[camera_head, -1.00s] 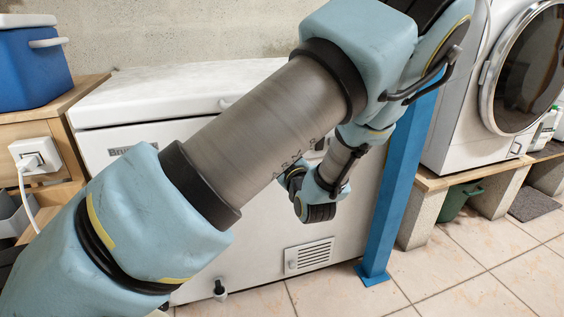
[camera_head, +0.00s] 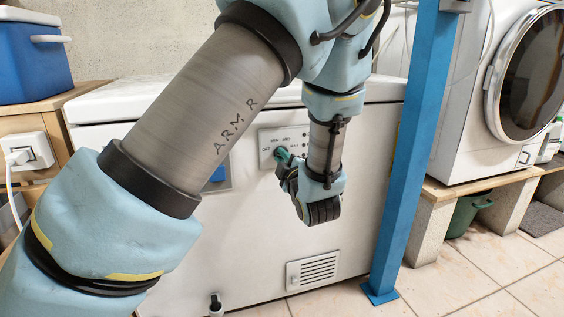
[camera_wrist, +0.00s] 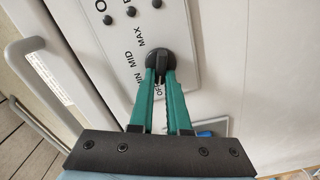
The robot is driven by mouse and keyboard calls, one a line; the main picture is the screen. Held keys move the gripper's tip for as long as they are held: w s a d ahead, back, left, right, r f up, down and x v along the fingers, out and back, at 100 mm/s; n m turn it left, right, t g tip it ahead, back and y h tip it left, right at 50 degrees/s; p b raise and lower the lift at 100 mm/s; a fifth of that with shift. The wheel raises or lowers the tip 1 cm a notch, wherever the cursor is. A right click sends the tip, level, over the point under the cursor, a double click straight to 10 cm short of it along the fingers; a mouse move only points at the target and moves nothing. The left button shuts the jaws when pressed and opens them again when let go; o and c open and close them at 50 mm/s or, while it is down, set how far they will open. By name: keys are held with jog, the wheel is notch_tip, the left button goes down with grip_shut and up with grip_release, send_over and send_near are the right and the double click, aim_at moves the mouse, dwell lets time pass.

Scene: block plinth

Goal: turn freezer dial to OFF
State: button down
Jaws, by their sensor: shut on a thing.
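The freezer (camera_head: 245,258) is a white chest with a grey control panel (camera_head: 267,138) on its front. The dial (camera_wrist: 170,57) is a dark round knob on that panel in the wrist view. MIN, MID and MAX are printed to its left, and OFF shows partly between my fingers. My gripper (camera_wrist: 161,75) has teal fingers and is shut on the dial's grip. The fingers partly cover the knob, so I cannot tell exactly where it points. In the head view my gripper (camera_head: 283,156) meets the panel, and the dial is hidden there.
A blue post (camera_head: 408,160) stands close to the right of my wrist. A washing machine (camera_head: 490,95) sits on a bench at right. A blue cooler (camera_head: 32,58) and a wall socket (camera_head: 27,152) are at left. A vent grille (camera_head: 313,270) is low on the freezer.

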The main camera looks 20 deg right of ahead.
dwell(0.3)
jog(key=c, duration=0.9)
grip_release()
jog(key=shift+s, duration=0.1)
jog(key=s, duration=0.3)
jog(key=s+a, duration=0.1)
jog(key=s, duration=0.3)
jog(key=s+p, duration=0.1)
jog(key=s, duration=0.2)
jog(key=shift+s+a, duration=0.15)
jog(key=shift+s, duration=0.15)
